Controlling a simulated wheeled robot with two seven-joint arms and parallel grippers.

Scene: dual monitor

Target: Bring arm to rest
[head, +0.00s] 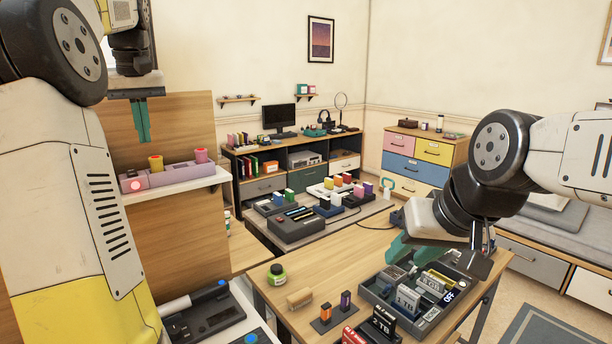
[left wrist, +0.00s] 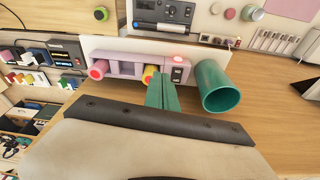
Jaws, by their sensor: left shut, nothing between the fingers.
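My left gripper (head: 143,122) hangs point down at the upper left of the head view. In the left wrist view the shut fingers (left wrist: 162,92) show in front of the lilac block (left wrist: 122,63), which carries a red light and coloured knobs. My right gripper (head: 403,250) is at the right of the head view, low over the back-left edge of a grey tray. Its teal fingers show side-on, and the gap between them cannot be made out.
The grey tray (head: 372,295) holds several cartridges on the wooden table (head: 335,268). A green jar (head: 277,273) and a wooden block (head: 300,298) stand left of it. A teal cup (left wrist: 218,88) is right of my left fingers. The table's middle is bare.

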